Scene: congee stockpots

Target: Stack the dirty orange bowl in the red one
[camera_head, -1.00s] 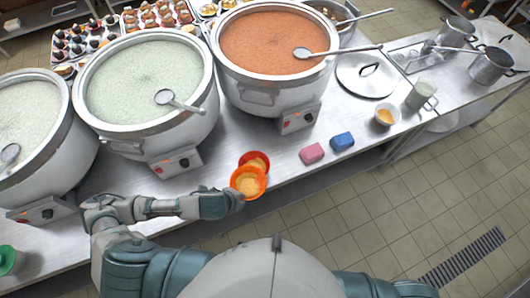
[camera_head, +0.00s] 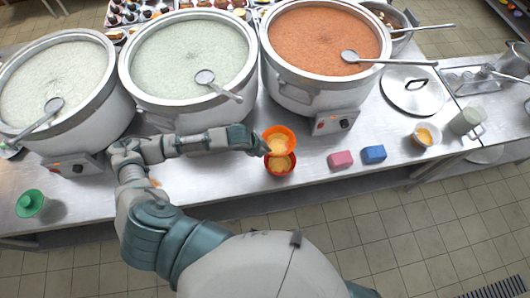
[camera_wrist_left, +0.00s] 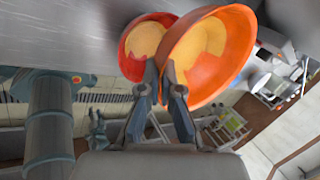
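The orange bowl (camera_head: 279,133), with yellowish residue inside, is held tilted by my left gripper (camera_head: 264,147). In the left wrist view the fingers (camera_wrist_left: 163,80) pinch the rim of the orange bowl (camera_wrist_left: 238,48). The red bowl (camera_head: 281,172), also with yellowish residue, stands on the counter near its front edge. The orange bowl overlaps the far side of the red bowl in the head view and partly covers the red bowl (camera_wrist_left: 131,66) in the wrist view. Whether the bowls touch I cannot tell. My right gripper is out of view.
A pink sponge (camera_head: 341,160) and a blue sponge (camera_head: 373,154) lie to the right on the steel counter (camera_head: 310,180). A large pot of orange-red congee (camera_head: 322,40) stands close behind the bowls.

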